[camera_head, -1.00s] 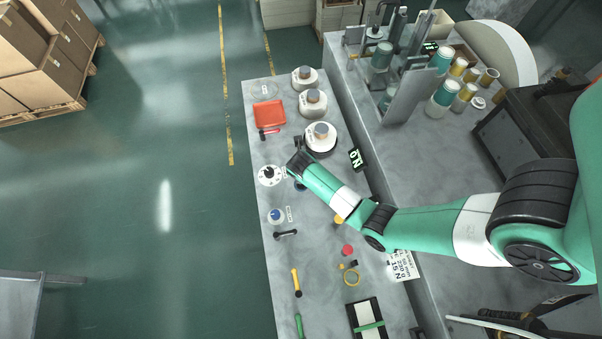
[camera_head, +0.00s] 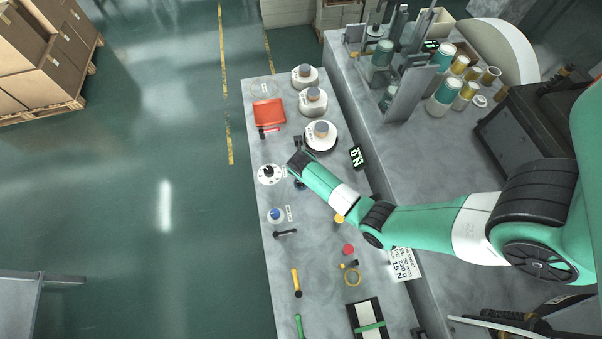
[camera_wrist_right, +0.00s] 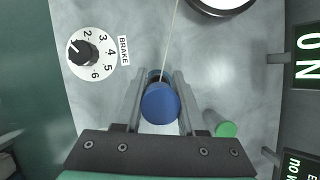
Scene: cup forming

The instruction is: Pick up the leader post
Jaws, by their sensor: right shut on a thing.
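The post with the round blue top (camera_wrist_right: 160,103), which I take as the leader post, stands between the two fingers of my right gripper (camera_wrist_right: 165,82) in the right wrist view. The fingers are shut on its sides. A thin pale line runs up from it toward the top of that view. My left gripper is in neither view.
A brake dial (camera_wrist_right: 84,52) lies left of the gripper and a green-ended cylinder (camera_wrist_right: 220,126) right of it. Lit displays (camera_wrist_right: 307,56) stand at the right.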

